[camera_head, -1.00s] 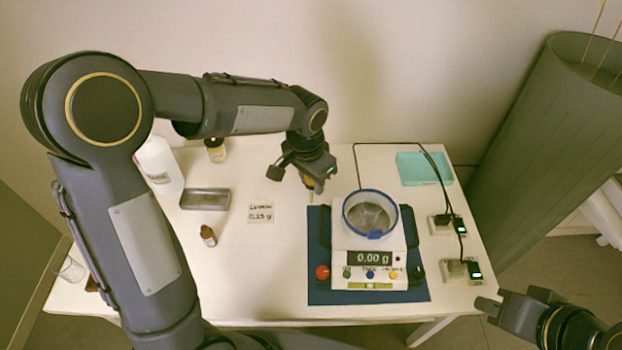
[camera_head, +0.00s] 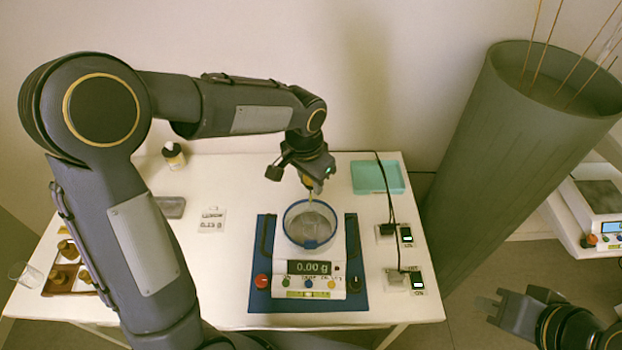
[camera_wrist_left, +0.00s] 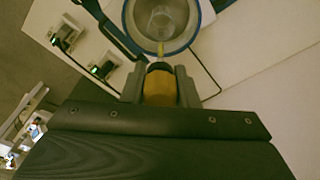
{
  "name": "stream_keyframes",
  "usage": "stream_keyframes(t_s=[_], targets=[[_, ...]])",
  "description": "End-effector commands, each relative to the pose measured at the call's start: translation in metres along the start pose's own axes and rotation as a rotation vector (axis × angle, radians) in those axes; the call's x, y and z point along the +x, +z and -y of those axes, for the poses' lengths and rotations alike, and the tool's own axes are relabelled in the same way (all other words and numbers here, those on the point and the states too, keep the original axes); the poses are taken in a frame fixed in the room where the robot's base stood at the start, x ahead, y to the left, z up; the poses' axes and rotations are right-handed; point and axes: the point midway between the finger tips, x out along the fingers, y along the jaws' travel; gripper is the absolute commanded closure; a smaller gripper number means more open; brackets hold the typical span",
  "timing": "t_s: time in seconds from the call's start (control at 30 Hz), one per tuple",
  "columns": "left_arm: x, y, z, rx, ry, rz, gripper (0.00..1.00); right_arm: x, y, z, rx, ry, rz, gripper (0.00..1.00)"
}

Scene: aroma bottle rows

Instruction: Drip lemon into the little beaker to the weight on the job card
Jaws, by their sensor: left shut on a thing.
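My left gripper (camera_head: 312,184) is shut on a small amber dropper (camera_wrist_left: 160,90) with a dark collar and a thin yellow tip. The tip points down at the back part of a blue-rimmed round shield (camera_head: 286,216). The little clear beaker (camera_wrist_left: 150,20) stands inside that shield, seen in the left wrist view. The shield is on a white scale (camera_head: 290,262), whose display reads 0.00 g. The job card (camera_head: 211,220) seems to read lemon and about 0.23 g; the last digit is unclear. My right gripper (camera_head: 490,306) is low at the right, away from the table; its jaws are unclear.
The scale is on a blue mat (camera_head: 262,294). A teal tray (camera_head: 378,177), two small cabled devices (camera_head: 396,232) and a capped bottle (camera_head: 173,155) stand around it. A wooden rack (camera_head: 60,280) is partly behind my left arm. A tall grey bin (camera_head: 510,140) stands right of the table.

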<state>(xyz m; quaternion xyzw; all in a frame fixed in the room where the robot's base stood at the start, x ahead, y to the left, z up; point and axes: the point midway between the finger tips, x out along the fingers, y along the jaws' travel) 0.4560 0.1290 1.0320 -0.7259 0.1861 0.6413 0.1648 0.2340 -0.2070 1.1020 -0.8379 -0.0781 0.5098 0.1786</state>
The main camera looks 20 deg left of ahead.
Motion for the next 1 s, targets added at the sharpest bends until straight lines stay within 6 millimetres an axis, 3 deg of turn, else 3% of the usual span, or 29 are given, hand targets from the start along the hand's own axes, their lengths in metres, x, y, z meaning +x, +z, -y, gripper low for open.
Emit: stream_keyframes(t_s=[0.6,1.0], targets=[[0.035,0.005,0.0,0.0,0.0,0.001,0.79,0.024,0.012,-0.011,0.0,0.0,0.0,1.0],[0.037,0.005,0.0,0.0,0.0,0.001,0.79,0.025,0.013,-0.011,0.0,0.0,0.0,1.0]])
